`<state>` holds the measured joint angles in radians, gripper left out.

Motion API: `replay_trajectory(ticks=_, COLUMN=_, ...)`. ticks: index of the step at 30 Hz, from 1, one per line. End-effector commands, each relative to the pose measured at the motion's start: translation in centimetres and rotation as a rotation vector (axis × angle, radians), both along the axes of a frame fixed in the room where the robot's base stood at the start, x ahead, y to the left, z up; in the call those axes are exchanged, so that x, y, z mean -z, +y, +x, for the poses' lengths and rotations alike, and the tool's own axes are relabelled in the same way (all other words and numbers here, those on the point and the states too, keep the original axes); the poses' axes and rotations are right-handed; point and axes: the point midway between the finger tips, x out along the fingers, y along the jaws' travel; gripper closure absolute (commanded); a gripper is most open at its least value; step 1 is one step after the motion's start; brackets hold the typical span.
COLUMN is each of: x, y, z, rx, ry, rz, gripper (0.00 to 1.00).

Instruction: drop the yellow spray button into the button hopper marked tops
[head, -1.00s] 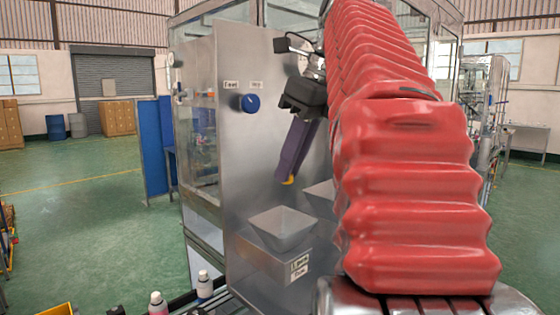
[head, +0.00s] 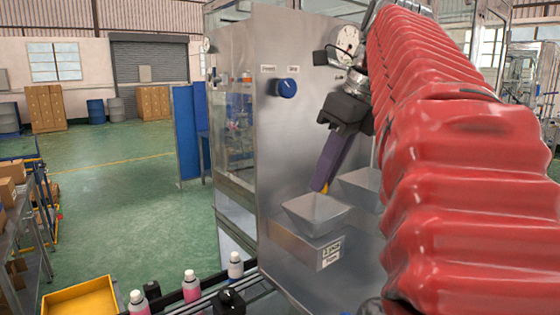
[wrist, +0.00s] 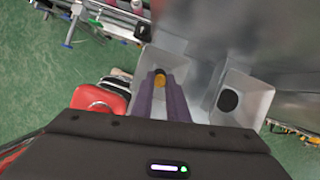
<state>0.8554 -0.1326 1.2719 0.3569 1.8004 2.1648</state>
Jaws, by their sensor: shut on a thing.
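My gripper (head: 322,188) is shut on the yellow spray button (head: 325,188), which shows at the tips of its purple fingers. It also shows in the wrist view as an orange-yellow piece (wrist: 160,80). The fingers point down, tilted, over the near grey hopper (head: 316,215), and the button appears just above its rim. A second grey hopper (head: 362,186) sits beside it to the right; in the wrist view it has a dark round opening (wrist: 228,100). A label plate (head: 331,254) is below the near hopper; its words are too small to read surely.
The steel machine panel (head: 290,130) with a blue knob (head: 286,88) stands behind the hoppers. White-capped bottles (head: 190,285) line a rail at the front. A yellow tray (head: 80,298) is at lower left.

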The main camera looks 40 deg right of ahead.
Motion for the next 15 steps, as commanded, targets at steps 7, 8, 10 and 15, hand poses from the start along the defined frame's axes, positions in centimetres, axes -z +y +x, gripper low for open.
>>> replay_trajectory(ticks=7, x=1.8, y=0.0, z=0.0, rx=0.001, ry=0.001, rz=0.000, gripper=1.00)
replay_trajectory(ticks=8, x=2.0, y=0.0, z=0.0, rx=0.001, ry=0.000, rz=0.000, gripper=1.00)
replay_trajectory(ticks=10, x=2.5, y=0.0, z=-0.1, rx=0.002, ry=0.001, rz=0.001, gripper=1.00)
replay_trajectory(ticks=15, x=3.3, y=0.0, z=-0.1, rx=0.001, ry=0.000, rz=-0.001, gripper=1.00)
